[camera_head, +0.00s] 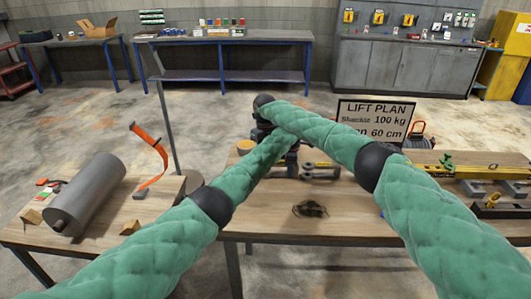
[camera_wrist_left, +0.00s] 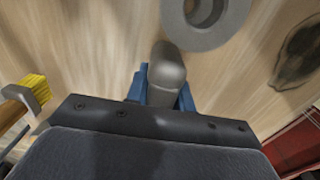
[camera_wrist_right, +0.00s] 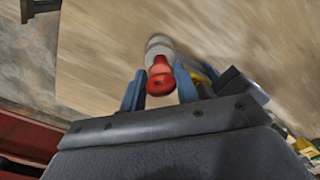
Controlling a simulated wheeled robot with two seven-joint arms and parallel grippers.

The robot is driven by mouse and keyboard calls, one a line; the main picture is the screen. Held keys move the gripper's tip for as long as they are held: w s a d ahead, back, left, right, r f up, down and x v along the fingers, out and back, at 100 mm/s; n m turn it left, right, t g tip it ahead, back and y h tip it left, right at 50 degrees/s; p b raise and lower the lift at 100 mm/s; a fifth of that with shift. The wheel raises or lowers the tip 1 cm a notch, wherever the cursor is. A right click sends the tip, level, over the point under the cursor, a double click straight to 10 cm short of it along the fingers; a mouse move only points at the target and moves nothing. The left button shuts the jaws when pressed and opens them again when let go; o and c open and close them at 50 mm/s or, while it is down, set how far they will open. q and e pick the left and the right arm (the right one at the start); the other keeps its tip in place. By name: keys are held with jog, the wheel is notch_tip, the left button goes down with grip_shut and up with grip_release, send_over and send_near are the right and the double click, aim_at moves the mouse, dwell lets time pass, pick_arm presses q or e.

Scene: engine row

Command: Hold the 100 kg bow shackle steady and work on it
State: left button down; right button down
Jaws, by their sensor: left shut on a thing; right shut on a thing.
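The bow shackle shows in the left wrist view as a thick grey rounded bar (camera_wrist_left: 167,72) between the blue fingers of my left gripper (camera_wrist_left: 165,90), with a grey round eye (camera_wrist_left: 205,25) beyond. My left gripper is shut on the bar. My right gripper (camera_wrist_right: 160,85) is shut on a red-ended part (camera_wrist_right: 159,78), with a grey section beyond it; whether it joins the shackle is unclear. In the head view, my left gripper (camera_head: 291,164) is low over the middle table; the right forearm crosses above it and its gripper is hidden. Grey metal pieces (camera_head: 320,172) lie just right.
A lift plan sign (camera_head: 376,121) stands behind. A grey cylinder (camera_head: 87,193) and orange strap (camera_head: 152,158) occupy the left table. The table front is mostly clear.

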jog(key=shift+r, duration=1.4)
dwell(0.8)
jog(key=shift+f, duration=2.3)
dwell(0.3)
pick_arm(q)
jog(key=shift+d, duration=0.1)
pick_arm(e)
jog(key=shift+s+f, duration=0.1)
jog(key=shift+f, duration=0.3)
